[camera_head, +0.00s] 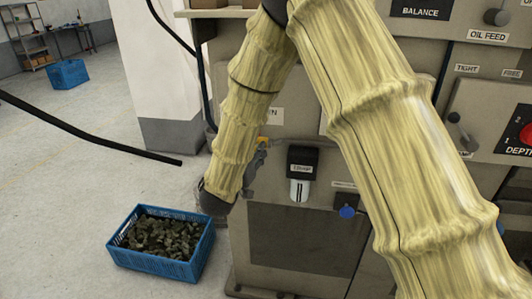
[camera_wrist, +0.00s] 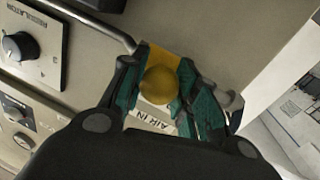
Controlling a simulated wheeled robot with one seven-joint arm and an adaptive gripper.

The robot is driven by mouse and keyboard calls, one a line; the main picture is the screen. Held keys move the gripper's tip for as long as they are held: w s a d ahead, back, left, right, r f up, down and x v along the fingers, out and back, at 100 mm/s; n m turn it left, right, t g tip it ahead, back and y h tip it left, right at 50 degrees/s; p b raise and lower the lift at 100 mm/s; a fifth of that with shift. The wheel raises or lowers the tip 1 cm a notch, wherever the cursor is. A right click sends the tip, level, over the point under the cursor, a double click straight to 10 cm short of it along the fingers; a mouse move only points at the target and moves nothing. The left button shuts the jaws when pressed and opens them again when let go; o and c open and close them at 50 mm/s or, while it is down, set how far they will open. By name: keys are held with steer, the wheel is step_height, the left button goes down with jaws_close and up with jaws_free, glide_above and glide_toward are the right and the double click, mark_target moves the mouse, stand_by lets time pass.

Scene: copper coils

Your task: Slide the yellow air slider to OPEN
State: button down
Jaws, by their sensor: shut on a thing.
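The yellow air slider (camera_wrist: 160,84) shows in the wrist view as a yellow block with a rounded knob, between the teal pads of my gripper (camera_wrist: 155,95). My gripper is shut on it. An "AIR IN" label (camera_wrist: 152,117) lies just below the knob, partly hidden by the fingers. No OPEN mark is readable. In the head view a small bit of yellow (camera_head: 263,139) shows beside my gripper (camera_head: 260,153), at the machine's left front; my arm hides most of that area.
A regulator knob (camera_wrist: 20,46) and other knobs sit left of my gripper in the wrist view. A black-topped clear bowl (camera_head: 300,188) and a blue knob (camera_head: 347,212) are on the machine front. A blue crate of dark scraps (camera_head: 196,262) stands on the floor.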

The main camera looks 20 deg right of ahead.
steer(key=shift+s+d, duration=0.1)
steer(key=c, duration=1.3)
jaws_free()
steer(key=shift+d, duration=0.1)
steer(key=shift+o, duration=1.3)
steer(key=shift+s+d, duration=0.15)
steer(key=shift+a, duration=0.25)
steer(key=v, duration=1.1)
steer(key=shift+s+a, duration=0.2)
steer(key=shift+s, duration=0.1)
